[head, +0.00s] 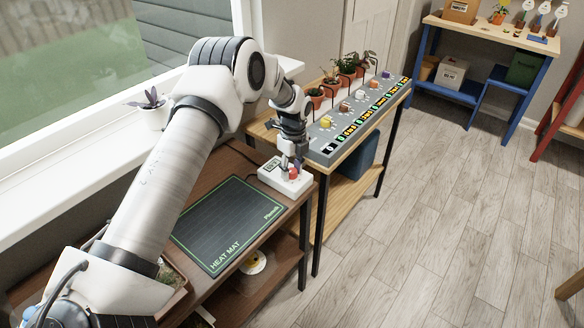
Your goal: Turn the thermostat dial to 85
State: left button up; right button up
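A white thermostat box (274,180) sits at the far right corner of the dark brown bench, with a small dark display at its upper left. A red knob (294,173), which looks like the dial, shows on its right part. My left gripper (291,165) comes down from above, its fingertips right at the dial and partly hiding it. I cannot tell whether the fingers touch or close on the dial. The display reading and the dial's scale are too small to read. My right gripper is not in view.
A black heat mat (226,224) lies on the bench just left of the thermostat. Behind stands a wooden stand with a grey panel (362,118) of coloured knobs and a row of potted plants (347,66). A potted plant (152,110) is on the windowsill. The floor to the right is clear.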

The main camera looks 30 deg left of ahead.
aim_at(293, 169)
pick_arm(q)
jog(key=shift+o, duration=0.4)
jog(key=shift+w+r, duration=0.1)
jog(key=shift+r, duration=0.05)
jog(key=shift+r, duration=0.35)
notch_tip(293, 169, up, 11)
jog(key=shift+w, duration=0.25)
